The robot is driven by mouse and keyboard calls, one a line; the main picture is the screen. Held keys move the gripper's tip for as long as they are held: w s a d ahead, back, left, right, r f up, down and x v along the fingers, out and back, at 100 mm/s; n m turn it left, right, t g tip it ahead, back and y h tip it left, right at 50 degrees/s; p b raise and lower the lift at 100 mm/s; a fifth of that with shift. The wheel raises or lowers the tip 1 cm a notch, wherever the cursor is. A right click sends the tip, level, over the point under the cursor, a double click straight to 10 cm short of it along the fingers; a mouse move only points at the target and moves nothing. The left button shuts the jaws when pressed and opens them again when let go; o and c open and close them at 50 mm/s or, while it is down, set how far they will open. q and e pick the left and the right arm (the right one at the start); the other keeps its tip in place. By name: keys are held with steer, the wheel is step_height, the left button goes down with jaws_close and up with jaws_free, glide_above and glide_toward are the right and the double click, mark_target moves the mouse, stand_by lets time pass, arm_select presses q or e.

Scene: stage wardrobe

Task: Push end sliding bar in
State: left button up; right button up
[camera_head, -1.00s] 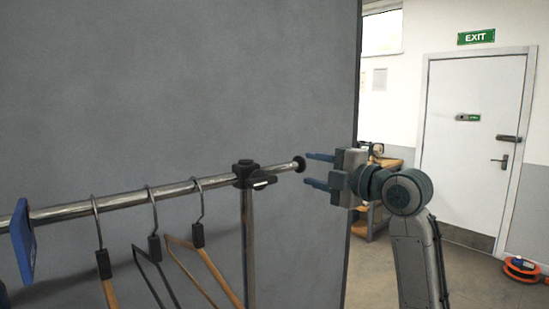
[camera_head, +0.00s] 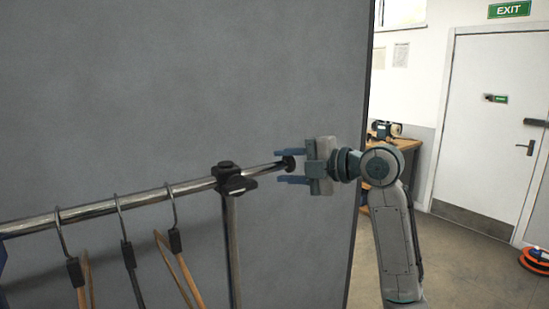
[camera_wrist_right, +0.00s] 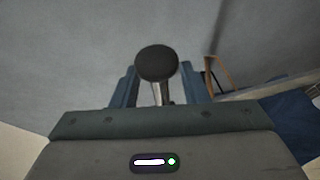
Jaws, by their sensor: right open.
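The end sliding bar (camera_head: 262,170) is a thin metal rod with a black end cap (camera_head: 289,163). It sticks out to the right from a black clamp (camera_head: 230,178) on the clothes rail (camera_head: 140,197). My right gripper (camera_head: 290,167) is open at the bar's end, one blue finger above the cap and one below. In the right wrist view the round black cap (camera_wrist_right: 156,63) shows between the two blue fingers, with the rod running away behind it. I cannot tell whether the gripper touches the cap. My left gripper is not in view.
A large grey panel (camera_head: 150,80) stands behind. A wooden bench (camera_head: 405,143), a white door (camera_head: 492,110) and an orange cable reel (camera_head: 536,262) are farther right.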

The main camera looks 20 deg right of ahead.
steer(key=shift+w+a+p, duration=0.25)
steer(key=shift+w+a, duration=0.2)
steer(key=shift+a, duration=0.2)
steer(key=shift+w+a+p, duration=0.25)
steer(key=shift+w+a, duration=0.2)
steer(key=shift+a, duration=0.15)
steer(key=shift+w+f, duration=0.25)
steer(key=shift+a, duration=0.1)
jaws_close()
